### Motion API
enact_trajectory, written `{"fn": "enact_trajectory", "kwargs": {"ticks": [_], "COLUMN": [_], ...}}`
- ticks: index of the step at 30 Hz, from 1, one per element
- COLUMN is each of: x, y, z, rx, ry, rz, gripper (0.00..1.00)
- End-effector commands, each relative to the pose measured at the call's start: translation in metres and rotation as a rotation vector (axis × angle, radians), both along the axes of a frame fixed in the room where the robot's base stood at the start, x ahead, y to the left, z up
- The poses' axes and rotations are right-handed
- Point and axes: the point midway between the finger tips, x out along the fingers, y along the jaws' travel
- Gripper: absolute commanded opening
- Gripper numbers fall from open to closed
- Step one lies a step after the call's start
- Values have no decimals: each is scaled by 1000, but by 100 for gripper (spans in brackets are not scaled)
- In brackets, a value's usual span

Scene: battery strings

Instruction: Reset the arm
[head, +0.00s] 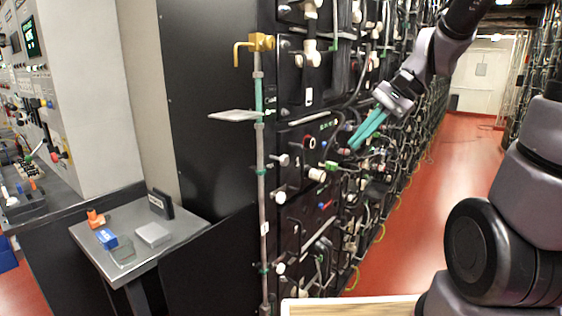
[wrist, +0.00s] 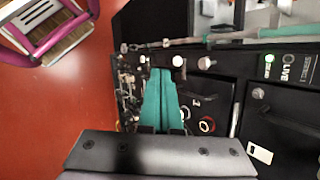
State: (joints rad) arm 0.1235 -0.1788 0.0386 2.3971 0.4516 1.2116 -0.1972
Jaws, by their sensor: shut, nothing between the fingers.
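My gripper (head: 368,130) has two green fingers and hangs in front of the battery rack (head: 300,178), in the upper middle of the head view. The fingers are together and hold nothing. In the wrist view my gripper (wrist: 160,76) shows its green fingers closed, with black panels, white knobs and cables behind them. Whether the fingertips touch any knob or cable cannot be told. My arm reaches in from the upper right of the head view.
A grey pole with a yellow clamp (head: 260,42) and a small plate (head: 235,116) stands before the rack. A metal side table (head: 180,250) at the left holds small orange, blue and grey items. The red aisle floor (head: 450,170) at the right looks clear.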

Motion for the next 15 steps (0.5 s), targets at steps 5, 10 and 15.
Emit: {"fn": "enact_trajectory", "kwargs": {"ticks": [5, 10, 15], "x": [-32, -52, -63], "y": [-26, -53, -68], "z": [31, 59, 77], "rx": [-231, -412, -516], "ry": [-236, -443, -573], "rz": [66, 91, 96], "gripper": [0, 0, 0]}}
